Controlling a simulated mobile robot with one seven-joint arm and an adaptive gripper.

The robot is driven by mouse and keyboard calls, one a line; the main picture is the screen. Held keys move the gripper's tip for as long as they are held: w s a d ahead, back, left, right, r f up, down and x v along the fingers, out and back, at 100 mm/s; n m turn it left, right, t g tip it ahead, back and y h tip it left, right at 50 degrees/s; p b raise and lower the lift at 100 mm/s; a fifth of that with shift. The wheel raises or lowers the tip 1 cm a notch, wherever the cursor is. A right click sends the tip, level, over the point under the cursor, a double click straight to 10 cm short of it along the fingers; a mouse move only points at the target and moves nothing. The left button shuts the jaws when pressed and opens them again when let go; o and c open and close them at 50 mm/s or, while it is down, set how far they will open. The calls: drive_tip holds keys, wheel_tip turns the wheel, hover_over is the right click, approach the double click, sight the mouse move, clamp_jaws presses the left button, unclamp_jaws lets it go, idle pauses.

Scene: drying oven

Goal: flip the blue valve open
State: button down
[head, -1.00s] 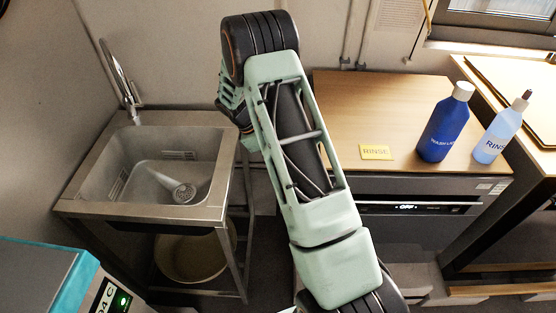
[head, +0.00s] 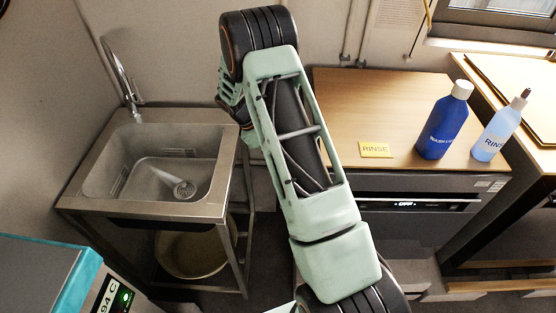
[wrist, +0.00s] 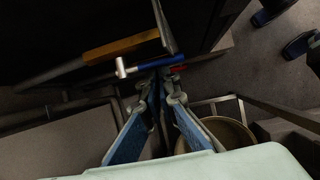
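In the wrist view, a blue valve handle (wrist: 158,62) lies roughly level across the picture, with a pale silver piece (wrist: 121,68) at its left end. My gripper (wrist: 161,78) reaches up toward it from below. Its two blue-padded fingers converge, and their tips look close together just under the handle, with nothing visible held between them. I cannot tell whether they touch the handle. In the head view my arm crosses the middle of the picture, and the gripper and valve are hidden.
A steel sink (head: 92,190) stands at left with a beige bucket (head: 190,256) beneath. Right of my arm, a wooden worktop (head: 385,97) holds a yellow RINSE card (head: 375,150), a blue bottle (head: 443,125) and a pale bottle (head: 500,130). A teal-edged unit (head: 85,275) reads 94 C.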

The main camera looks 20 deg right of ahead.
drive_tip(key=v, duration=1.3)
drive_tip(key=shift+d+r+p, duration=0.2)
drive_tip(key=shift+r+p, duration=0.2)
